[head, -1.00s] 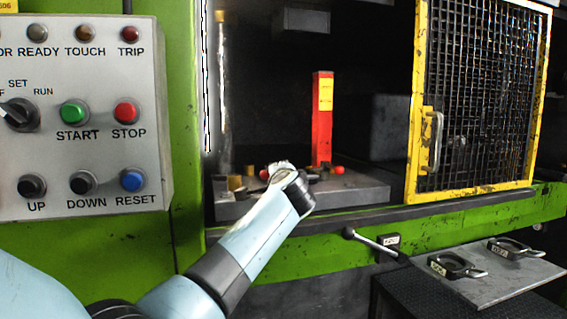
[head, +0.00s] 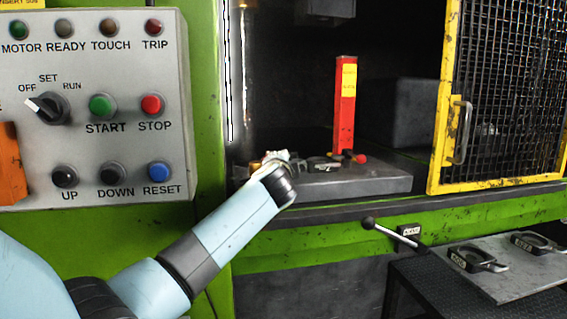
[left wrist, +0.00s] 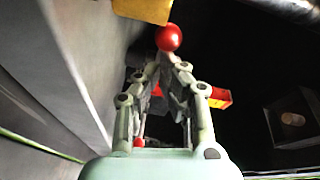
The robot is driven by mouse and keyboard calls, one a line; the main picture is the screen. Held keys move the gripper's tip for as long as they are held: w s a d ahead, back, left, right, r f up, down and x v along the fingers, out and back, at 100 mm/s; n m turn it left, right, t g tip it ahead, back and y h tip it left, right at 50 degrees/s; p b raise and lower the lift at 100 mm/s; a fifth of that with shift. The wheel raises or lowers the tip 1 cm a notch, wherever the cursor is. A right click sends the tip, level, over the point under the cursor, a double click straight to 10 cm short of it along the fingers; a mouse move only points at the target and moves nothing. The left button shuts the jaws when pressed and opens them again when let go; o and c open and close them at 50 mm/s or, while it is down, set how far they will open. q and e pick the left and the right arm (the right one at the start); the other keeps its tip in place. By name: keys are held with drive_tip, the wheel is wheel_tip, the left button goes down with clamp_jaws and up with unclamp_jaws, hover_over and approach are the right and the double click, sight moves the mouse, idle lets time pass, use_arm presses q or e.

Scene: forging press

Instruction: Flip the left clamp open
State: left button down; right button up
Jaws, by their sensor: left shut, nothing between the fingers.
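My left gripper (head: 272,162) reaches over the left part of the grey press bed. In the left wrist view my left gripper (left wrist: 172,66) is shut, with nothing between its fingers. A red ball knob (left wrist: 169,37) shows just beyond the fingertips; I cannot tell whether they touch. It looks like the left clamp's knob; in the head view the left clamp is hidden behind my gripper. The right clamp's red knob (head: 360,158) shows at the foot of the red post. A smaller red knob (left wrist: 139,142) shows low in the wrist view. My right gripper is not in view.
A red post (head: 345,105) with a yellow label stands on the press bed (head: 385,183). The yellow-framed mesh guard (head: 447,150) is to the right. A control panel (head: 100,190) is at left. A black-knobbed lever (head: 395,234) and a plate with handled pieces (head: 505,282) lie lower right.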

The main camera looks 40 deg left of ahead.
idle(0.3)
use_arm(q)
drive_tip(key=shift+r, duration=0.15)
wheel_tip(320, 180, up, 10)
idle(0.4)
drive_tip(key=shift+f, duration=0.2)
idle(0.4)
